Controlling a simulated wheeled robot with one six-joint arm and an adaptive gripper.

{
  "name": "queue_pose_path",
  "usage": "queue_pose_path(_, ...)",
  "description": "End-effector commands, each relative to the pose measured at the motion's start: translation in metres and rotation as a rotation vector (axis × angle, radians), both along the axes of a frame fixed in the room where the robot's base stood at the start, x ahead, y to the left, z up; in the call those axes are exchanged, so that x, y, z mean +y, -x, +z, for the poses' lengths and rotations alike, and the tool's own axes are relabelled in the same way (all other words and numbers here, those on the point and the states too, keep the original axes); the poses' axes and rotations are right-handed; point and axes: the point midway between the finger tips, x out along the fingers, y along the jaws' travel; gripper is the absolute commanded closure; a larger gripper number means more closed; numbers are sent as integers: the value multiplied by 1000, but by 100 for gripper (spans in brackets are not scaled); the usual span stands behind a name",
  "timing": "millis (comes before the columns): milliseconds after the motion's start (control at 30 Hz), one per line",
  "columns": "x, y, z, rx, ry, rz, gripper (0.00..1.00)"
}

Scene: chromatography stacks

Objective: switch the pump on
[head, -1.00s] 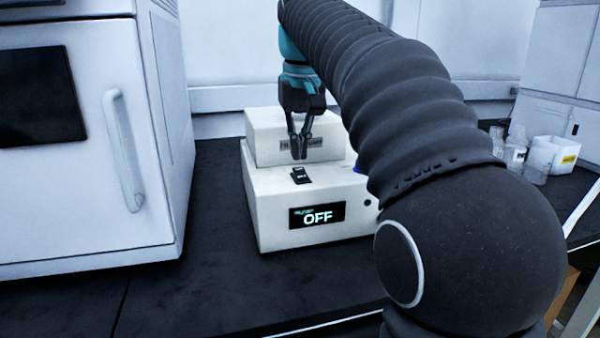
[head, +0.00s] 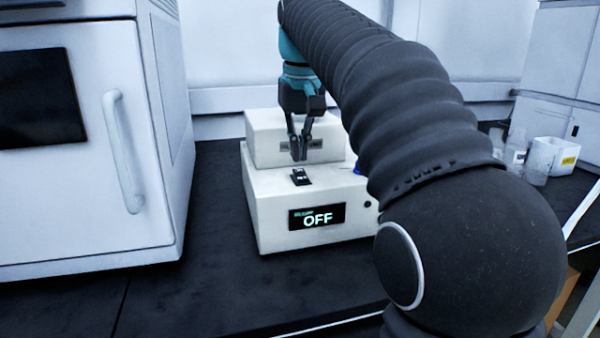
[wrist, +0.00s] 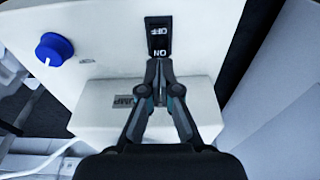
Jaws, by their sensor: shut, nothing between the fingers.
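The pump (head: 262,205) is a white two-step box on the dark bench; its front display (head: 317,217) reads OFF. A small black rocker switch (head: 300,177) sits on the lower top surface. In the wrist view the switch (wrist: 159,37) shows the words OFF and ON, with ON at the end nearer my fingers. My gripper (head: 299,156) is shut and empty, pointing down just above and behind the switch. In the wrist view my fingertips (wrist: 160,66) overlap the ON end; I cannot tell whether they touch it.
A blue knob (wrist: 54,49) stands on the pump beside the switch. A large white cabinet with a handle (head: 122,150) stands to the left. Glassware and a white container (head: 552,156) are at the right. The bench front (head: 200,290) is clear.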

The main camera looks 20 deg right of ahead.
Motion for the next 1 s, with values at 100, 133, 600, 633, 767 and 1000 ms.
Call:
queue_pose_path(100,0,0,0,0,0,0,100)
queue_pose_path(133,0,0,0,0,0,0,100)
queue_pose_path(600,0,0,-5,0,0,0,100)
queue_pose_path(633,0,0,-6,0,0,0,100)
queue_pose_path(767,0,0,-7,0,0,0,100)
queue_pose_path(1000,0,0,-11,0,0,0,100)
